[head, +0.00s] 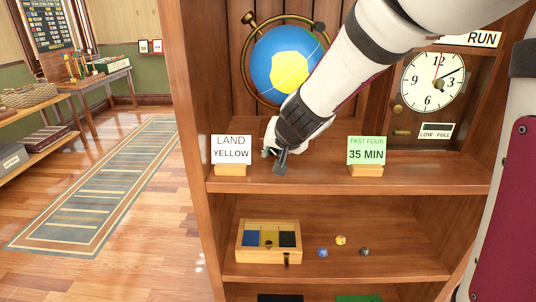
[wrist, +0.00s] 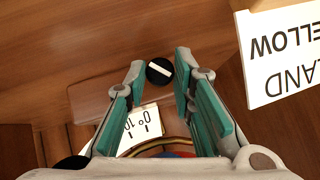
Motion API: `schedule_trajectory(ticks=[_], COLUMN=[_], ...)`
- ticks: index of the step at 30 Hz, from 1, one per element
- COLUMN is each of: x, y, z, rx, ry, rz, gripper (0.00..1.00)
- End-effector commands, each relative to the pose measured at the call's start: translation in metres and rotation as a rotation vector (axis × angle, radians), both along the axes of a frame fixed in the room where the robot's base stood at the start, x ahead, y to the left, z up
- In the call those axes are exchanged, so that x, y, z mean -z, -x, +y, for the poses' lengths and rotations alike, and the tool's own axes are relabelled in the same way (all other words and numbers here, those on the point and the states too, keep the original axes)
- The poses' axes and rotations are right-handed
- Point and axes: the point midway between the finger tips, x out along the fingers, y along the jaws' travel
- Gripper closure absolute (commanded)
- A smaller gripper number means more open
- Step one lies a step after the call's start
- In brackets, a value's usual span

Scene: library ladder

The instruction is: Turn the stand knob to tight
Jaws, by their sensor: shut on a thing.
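The stand knob (wrist: 159,71) is small, round and black with a white line across its face. It sits between the fingertips of my gripper (wrist: 160,66) in the wrist view, and the gripper is shut on it. The white line slants from upper left to lower right. In the head view my gripper (head: 273,160) points down at the upper shelf, in front of the globe's stand, and hides the knob. The blue globe (head: 265,62) with a yellow patch stands behind my arm in a brass ring. No tight marking can be read.
A LAND YELLOW card (head: 231,148) stands just left of my gripper, close to it in the wrist view (wrist: 285,55). A green 35 MIN card (head: 367,150) and a clock (head: 433,80) are to the right. A white scale plate (wrist: 141,126) lies near the fingers.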

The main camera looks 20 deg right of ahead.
Motion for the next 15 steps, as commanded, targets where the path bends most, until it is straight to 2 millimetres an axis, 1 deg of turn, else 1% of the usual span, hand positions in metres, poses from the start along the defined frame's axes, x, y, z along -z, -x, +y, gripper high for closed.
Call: schedule_trajectory(ticks=[15], x=[0.0038], y=[0.0004], z=[-0.0024], rx=[0.002], ry=[-0.084], rz=[-0.028], gripper=[1.0])
